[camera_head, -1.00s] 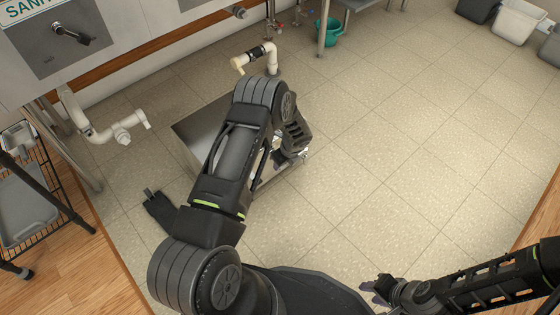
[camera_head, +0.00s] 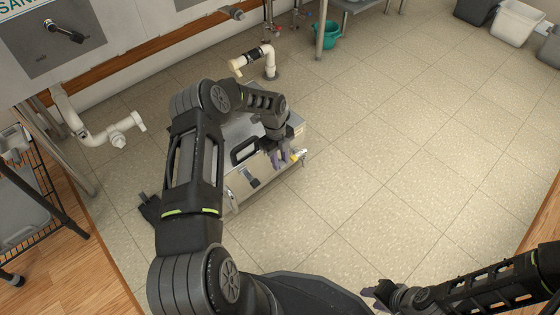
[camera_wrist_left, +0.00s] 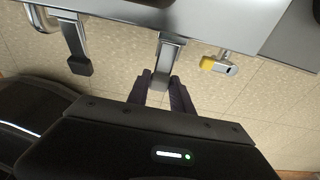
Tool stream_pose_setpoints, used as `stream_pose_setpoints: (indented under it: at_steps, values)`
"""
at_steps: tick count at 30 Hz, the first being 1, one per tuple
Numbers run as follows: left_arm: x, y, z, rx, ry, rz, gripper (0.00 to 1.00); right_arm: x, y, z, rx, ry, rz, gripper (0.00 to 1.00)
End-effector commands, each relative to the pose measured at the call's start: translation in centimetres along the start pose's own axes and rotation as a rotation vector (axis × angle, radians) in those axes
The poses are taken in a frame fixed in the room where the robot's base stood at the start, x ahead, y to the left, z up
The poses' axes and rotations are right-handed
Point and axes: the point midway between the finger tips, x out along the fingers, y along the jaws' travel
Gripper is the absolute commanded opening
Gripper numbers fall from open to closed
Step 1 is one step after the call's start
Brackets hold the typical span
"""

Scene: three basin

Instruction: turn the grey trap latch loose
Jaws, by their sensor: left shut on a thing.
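The steel trap box (camera_head: 238,128) stands on the floor, partly behind my left arm. In the left wrist view, its front edge (camera_wrist_left: 120,8) crosses the top. The grey latch (camera_wrist_left: 170,52) hangs from it in the middle. My left gripper (camera_wrist_left: 162,88) has its fingers on both sides of the latch's lower end and is shut on it. A second latch with a dark tip (camera_wrist_left: 79,66) hangs to the left, apart from the fingers. In the head view, my left gripper (camera_head: 279,160) is at the box's front. My right gripper (camera_head: 376,294) is low, away from the box; its opening is unclear.
A small fitting with a yellow part (camera_wrist_left: 208,63) sits right of the grey latch, close to the gripper. A black handle (camera_head: 244,150) is on the box top. White drain pipes (camera_head: 97,132) and a wire rack (camera_head: 35,210) stand left.

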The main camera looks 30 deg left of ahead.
Motion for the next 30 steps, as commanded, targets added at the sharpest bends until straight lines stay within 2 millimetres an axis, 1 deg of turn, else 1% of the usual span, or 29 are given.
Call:
stream_pose_setpoints:
  at_steps: [4,5,12,19,23,26,30]
  values:
    - [0.0,-0.1,-0.1,-0.001,0.002,-0.001,0.0,0.0,0.0,0.0,0.0,0.0,0.0,0.36]
    - [0.0,-0.1,-0.1,-0.001,0.001,-0.001,0.29,0.0,0.0,0.0,0.0,0.0,0.0,0.36]
    - [0.1,0.0,-0.1,-0.001,0.0,0.0,0.48,0.0,0.0,0.0,0.0,-0.001,0.0,0.36]
    - [0.0,0.0,-0.1,-0.001,0.0,0.001,0.49,0.0,0.0,0.0,0.0,-0.001,0.0,0.36]
    - [-0.5,0.0,-0.1,-0.001,-0.001,0.0,0.49,-0.2,-0.1,0.0,0.0,-0.001,0.0,0.36]
    - [-1.5,0.0,-0.1,0.0,-0.001,0.0,0.49,-0.6,-0.2,0.1,0.0,-0.003,0.0,0.36]
    - [-3.8,-0.1,-0.1,0.0,-0.002,-0.001,0.49,-1.4,-0.5,0.1,-0.001,-0.007,0.0,0.36]
